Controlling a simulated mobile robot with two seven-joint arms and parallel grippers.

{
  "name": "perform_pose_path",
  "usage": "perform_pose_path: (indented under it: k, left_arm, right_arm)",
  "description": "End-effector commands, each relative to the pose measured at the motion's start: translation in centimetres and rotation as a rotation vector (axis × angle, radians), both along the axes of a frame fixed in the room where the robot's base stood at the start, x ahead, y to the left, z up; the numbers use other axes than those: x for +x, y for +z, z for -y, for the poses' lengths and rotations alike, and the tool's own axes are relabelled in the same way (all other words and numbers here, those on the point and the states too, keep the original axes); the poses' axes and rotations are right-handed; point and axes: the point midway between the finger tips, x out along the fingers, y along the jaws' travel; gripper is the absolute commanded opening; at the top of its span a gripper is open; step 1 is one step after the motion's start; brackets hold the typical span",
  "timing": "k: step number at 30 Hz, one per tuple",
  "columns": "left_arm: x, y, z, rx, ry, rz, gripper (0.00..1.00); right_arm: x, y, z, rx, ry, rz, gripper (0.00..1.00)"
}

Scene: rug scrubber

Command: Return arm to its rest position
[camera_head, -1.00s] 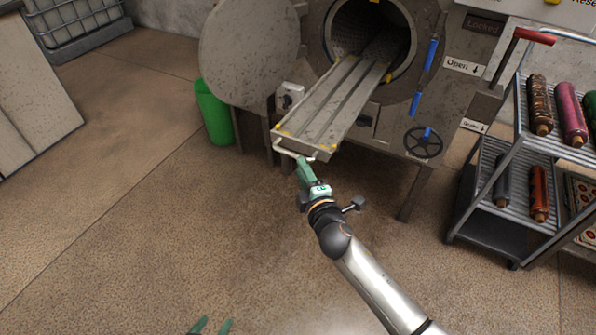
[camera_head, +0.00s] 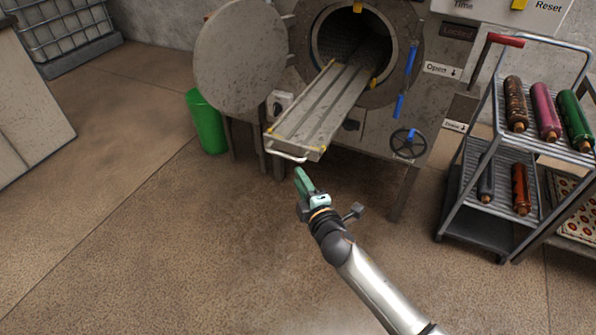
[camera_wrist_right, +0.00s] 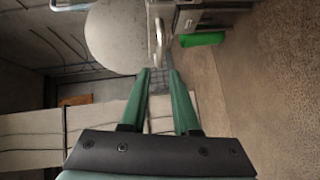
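My right gripper (camera_head: 301,172) has green fingers and is in the middle of the head view, just below the front of the pulled-out tray (camera_head: 318,105). In the right wrist view its two fingers (camera_wrist_right: 160,72) stand apart with nothing between them, so it is open and empty. The tray's pale handle (camera_head: 286,154) is just beyond the fingertips, with a gap between them. The handle also shows ahead of the fingers in the right wrist view (camera_wrist_right: 159,38). My left gripper is not in view.
The tray sticks out of the round chamber of a grey machine (camera_head: 375,125). Its round door (camera_head: 240,55) stands open at left. A green bin (camera_head: 207,122) is beside it. A metal cart (camera_head: 470,200) with rolled rugs stands at right. The floor in front is clear.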

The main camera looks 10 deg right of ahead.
Motion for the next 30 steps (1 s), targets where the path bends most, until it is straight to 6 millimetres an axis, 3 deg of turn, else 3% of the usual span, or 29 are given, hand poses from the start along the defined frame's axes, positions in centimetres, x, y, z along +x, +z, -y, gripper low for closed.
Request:
perform_pose_path:
  k: [7, 11, 14, 18, 24, 27, 30]
  left_arm:
    - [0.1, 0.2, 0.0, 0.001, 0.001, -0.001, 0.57]
    - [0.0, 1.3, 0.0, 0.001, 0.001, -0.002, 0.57]
    - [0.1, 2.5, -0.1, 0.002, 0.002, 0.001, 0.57]
    - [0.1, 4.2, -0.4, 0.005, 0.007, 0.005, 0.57]
    - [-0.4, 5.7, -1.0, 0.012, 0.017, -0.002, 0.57]
    - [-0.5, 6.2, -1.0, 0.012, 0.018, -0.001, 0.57]
    - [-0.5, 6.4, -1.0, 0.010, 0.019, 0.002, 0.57]
  right_arm:
    - [-0.5, -0.4, 0.1, 0.022, -0.005, -0.017, 0.29]
    - [-3.4, -2.4, 1.1, 0.163, -0.043, -0.118, 0.29]
    - [-7.6, -4.9, 2.3, 0.358, -0.110, -0.253, 0.29]
    - [-14.9, -7.8, 4.1, 0.668, -0.246, -0.449, 0.29]
    - [-24.3, -9.5, 6.2, 1.027, -0.456, -0.656, 0.29]
    - [-27.2, -9.6, 6.8, 1.141, -0.533, -0.712, 0.29]
    - [-28.9, -9.6, 7.2, 1.205, -0.578, -0.742, 0.29]
